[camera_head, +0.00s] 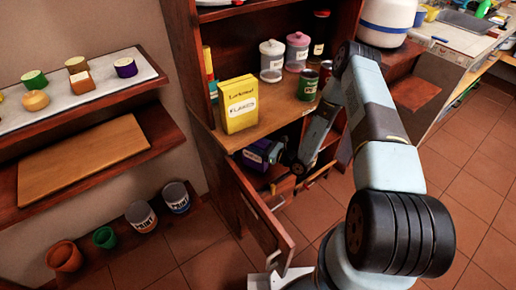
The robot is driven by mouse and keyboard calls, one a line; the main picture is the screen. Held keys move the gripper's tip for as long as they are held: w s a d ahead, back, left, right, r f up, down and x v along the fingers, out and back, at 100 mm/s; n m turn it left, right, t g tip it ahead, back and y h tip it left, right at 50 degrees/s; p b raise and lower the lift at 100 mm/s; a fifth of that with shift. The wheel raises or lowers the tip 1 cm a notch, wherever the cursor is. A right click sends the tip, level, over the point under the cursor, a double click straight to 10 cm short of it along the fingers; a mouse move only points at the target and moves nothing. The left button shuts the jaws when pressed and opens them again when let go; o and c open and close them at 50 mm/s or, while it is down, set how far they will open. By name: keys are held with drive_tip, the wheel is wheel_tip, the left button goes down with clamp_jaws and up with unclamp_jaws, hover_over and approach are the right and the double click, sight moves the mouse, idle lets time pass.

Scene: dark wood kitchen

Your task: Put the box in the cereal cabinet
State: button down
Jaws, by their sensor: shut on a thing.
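A dark purple box (258,153) sits at the opening of the lower compartment of the wooden cabinet (222,168), below the counter shelf. My gripper (279,166) reaches down from the right and is shut on the purple box; the fingers are small and partly dark against the compartment. The box looks tilted, and I cannot tell whether it touches the compartment floor. The cabinet's lower door (250,210) is swung open toward me.
Canisters (271,62) and a green-and-red can (307,86) stand on the shelf near my arm. The open door edge lies close below my gripper. Wall shelves (85,155) are at left, with paint cans (141,216) and pots below. Tiled floor is clear at right.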

drive_tip(key=shift+f, duration=0.65)
drive_tip(key=shift+c, duration=1.6)
unclamp_jaws()
drive_tip(key=v, duration=1.2)
